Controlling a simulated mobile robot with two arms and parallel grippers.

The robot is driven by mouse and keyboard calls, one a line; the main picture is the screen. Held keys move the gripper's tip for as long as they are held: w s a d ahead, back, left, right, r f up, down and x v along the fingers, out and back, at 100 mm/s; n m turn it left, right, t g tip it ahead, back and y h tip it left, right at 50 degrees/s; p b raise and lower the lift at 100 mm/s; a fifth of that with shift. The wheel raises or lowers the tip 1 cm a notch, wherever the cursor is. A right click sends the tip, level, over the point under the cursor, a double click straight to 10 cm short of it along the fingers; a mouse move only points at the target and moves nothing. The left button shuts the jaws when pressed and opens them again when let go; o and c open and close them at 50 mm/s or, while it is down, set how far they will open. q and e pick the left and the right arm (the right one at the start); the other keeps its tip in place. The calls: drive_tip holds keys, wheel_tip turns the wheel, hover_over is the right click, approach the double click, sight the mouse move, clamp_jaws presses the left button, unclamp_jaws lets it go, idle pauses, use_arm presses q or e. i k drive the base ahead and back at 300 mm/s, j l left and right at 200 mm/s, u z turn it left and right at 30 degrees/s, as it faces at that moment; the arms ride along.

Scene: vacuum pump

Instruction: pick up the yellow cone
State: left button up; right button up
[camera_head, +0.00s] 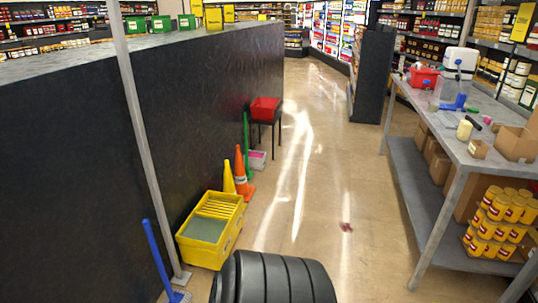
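The yellow cone (228,178) stands upright on the floor by the dark wall on the left. It is partly hidden by the yellow mop bucket (213,230) in front of it. An orange cone (241,170) with a pale band stands close to its right. Neither of my grippers shows in the head view.
A green pole (246,135), a small pink-topped box (256,160) and a red bin (265,108) on a stand line the wall. A blue-handled tool (157,255) leans at left. A grey workbench (455,140) stands right. The aisle between is mostly clear, with a dark red spot (346,227).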

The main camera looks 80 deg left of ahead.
sight(230, 187)
drive_tip(key=u, duration=3.1)
